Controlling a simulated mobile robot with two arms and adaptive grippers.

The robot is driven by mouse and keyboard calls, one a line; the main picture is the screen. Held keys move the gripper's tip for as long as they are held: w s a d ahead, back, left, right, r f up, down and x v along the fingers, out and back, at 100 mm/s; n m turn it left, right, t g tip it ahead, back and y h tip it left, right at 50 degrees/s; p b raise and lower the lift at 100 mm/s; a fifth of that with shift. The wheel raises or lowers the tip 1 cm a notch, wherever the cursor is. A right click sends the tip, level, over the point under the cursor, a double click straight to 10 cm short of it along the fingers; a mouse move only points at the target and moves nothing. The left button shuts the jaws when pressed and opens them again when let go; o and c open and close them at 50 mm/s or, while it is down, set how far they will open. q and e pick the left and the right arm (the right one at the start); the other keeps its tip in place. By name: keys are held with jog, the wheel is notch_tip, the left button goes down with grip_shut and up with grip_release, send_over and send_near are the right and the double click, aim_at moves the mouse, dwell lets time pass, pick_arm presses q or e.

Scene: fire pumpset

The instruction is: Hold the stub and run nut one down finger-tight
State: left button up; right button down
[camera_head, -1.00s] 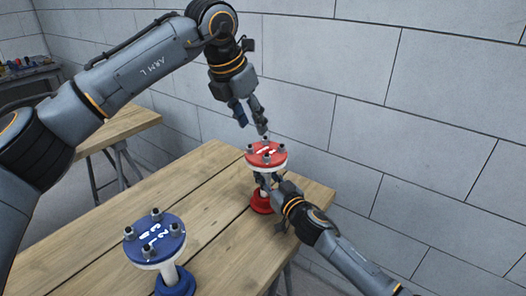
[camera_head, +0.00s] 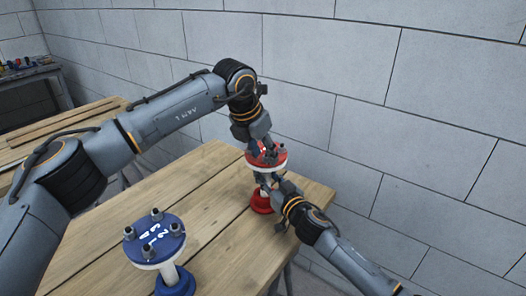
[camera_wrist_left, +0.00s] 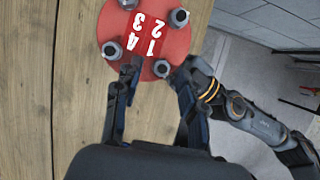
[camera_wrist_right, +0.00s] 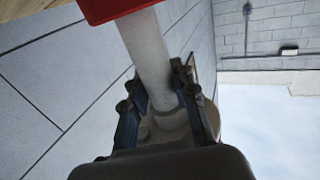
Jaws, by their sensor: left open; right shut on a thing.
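The stub has a red flange (camera_head: 272,160) on a pale pipe (camera_wrist_right: 150,50) and a red foot (camera_head: 261,202). It stands upright near the table's far right corner. In the left wrist view the flange carries several nuts on studs and the numbers 1 to 4. Nut one (camera_wrist_left: 161,68) is beside the number 1. My left gripper (camera_head: 262,150) is open just above the flange. In the left wrist view its fingers (camera_wrist_left: 155,78) are on either side of nut one; contact cannot be told. My right gripper (camera_wrist_right: 158,88) is shut on the pipe below the flange.
A second stub with a blue flange (camera_head: 154,240) and several nuts stands at the table's front. The wooden table (camera_head: 215,215) is otherwise clear between the stubs. A grey block wall (camera_head: 400,120) is behind. Another wooden table (camera_head: 60,125) is at the left.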

pick_arm(q)
grip_shut()
jog(key=shift+w+a+m+g+h, duration=0.1)
jog(key=shift+m+g+h, duration=0.1)
jog(key=shift+m, duration=0.6)
jog(key=shift+w+a+m+g+h, duration=0.1)
jog(key=shift+m+g+h, duration=0.1)
jog(key=shift+m, duration=0.6)
grip_release()
jog(key=shift+s, duration=0.1)
jog(key=v, duration=1.2)
